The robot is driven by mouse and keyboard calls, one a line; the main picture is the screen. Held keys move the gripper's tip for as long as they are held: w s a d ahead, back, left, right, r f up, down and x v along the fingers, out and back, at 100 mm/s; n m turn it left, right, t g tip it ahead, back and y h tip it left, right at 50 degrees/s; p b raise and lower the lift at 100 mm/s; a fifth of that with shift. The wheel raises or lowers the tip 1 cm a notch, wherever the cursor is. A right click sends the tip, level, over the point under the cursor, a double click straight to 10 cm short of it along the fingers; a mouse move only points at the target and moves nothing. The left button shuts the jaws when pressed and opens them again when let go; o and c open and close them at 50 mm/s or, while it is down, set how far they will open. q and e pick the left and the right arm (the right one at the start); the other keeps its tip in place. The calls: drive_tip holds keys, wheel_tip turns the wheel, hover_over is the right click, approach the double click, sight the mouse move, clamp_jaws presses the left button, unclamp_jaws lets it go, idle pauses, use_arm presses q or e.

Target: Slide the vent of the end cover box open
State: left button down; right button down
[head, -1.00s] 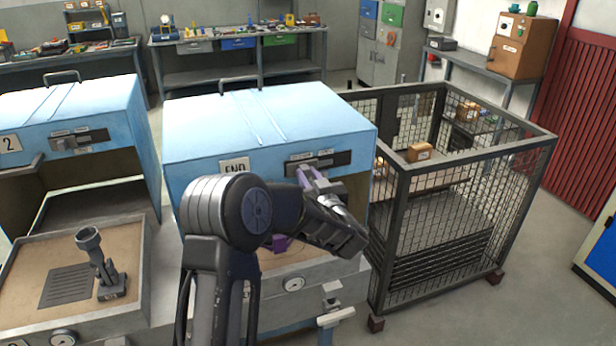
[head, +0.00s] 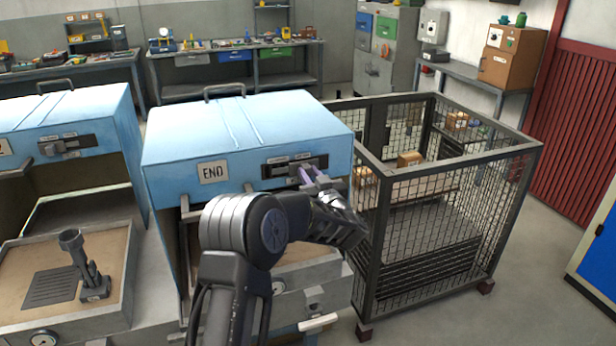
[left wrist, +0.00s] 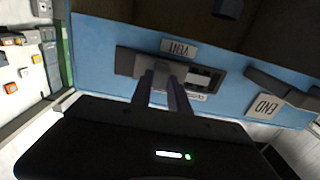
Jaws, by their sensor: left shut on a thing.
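The end cover box is the blue box (head: 243,140) with the END label in the middle of the head view. Its vent is a dark slot (head: 276,169) on the front face, right of that label. My left gripper (head: 306,176) is shut on the vent's slider knob, in the right part of the slot. In the left wrist view, which is upside down, the fingers (left wrist: 165,88) close around the knob, below the vent label, and the grey slot plate (left wrist: 126,62) shows beside them. The fingers largely hide the knob. My right gripper is not in view.
Another blue box (head: 95,110) with its own vent knob stands at left, with a tray (head: 120,285) before it holding a dark tool stand (head: 90,265). A wire mesh cage (head: 440,220) stands close right of the end box. Workbenches line the back wall.

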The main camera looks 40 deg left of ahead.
use_arm(q)
drive_tip(key=c, duration=1.3)
unclamp_jaws()
drive_tip(key=shift+w+d, duration=0.2)
drive_tip(key=shift+d, duration=0.2)
drive_tip(key=shift+o, duration=0.3)
drive_tip(key=shift+a, duration=0.1)
drive_tip(key=shift+s, duration=0.1)
drive_tip(key=b+v, duration=0.2)
drive_tip(key=v, duration=0.5)
drive_tip(key=shift+s+d, duration=0.2)
drive_tip(key=shift+d, duration=0.15)
